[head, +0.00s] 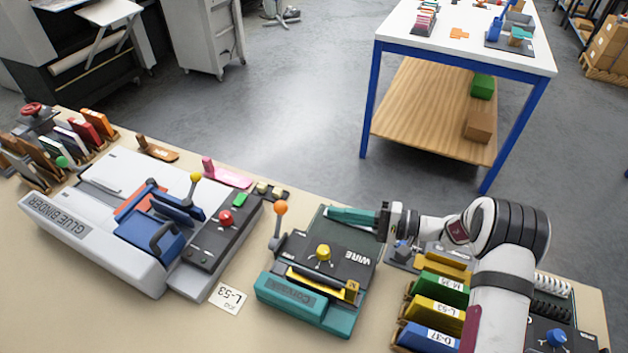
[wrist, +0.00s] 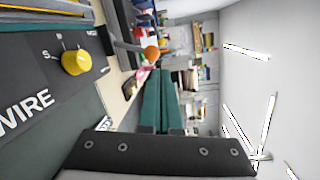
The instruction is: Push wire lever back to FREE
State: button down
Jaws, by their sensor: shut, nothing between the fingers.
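The wire machine (head: 345,262) is a dark and teal bench unit marked WIRE; its dark top also shows in the wrist view (wrist: 35,75). The wire lever (head: 281,208), a grey rod with an orange ball, stands roughly upright at the machine's left side. Its orange ball also shows in the wrist view (wrist: 151,53), beyond my fingertips. My gripper (head: 331,213) has teal fingers, shut and empty, over the machine's back edge. The fingers point left toward the lever, with a gap between. They also show in the wrist view (wrist: 161,74). I cannot read a FREE mark.
A yellow knob (head: 323,253) stands up from the machine's top. The glue binder (head: 110,240) is to the left, with a yellow-ball lever (head: 196,177). A rack of coloured blocks (head: 440,300) stands right, below my arm. A L-53 card (head: 228,298) lies on the bench.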

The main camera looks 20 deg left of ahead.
aim_at(278, 227)
jog(key=shift+t+y, duration=0.7)
jog(key=f, duration=0.1)
jog(key=w+f, duration=0.2)
jog(key=shift+a+f, duration=0.25)
jog(key=shift+f, duration=0.1)
jog(key=a, duration=1)
jog(key=shift+s, duration=0.3)
jog(key=shift+r, duration=0.1)
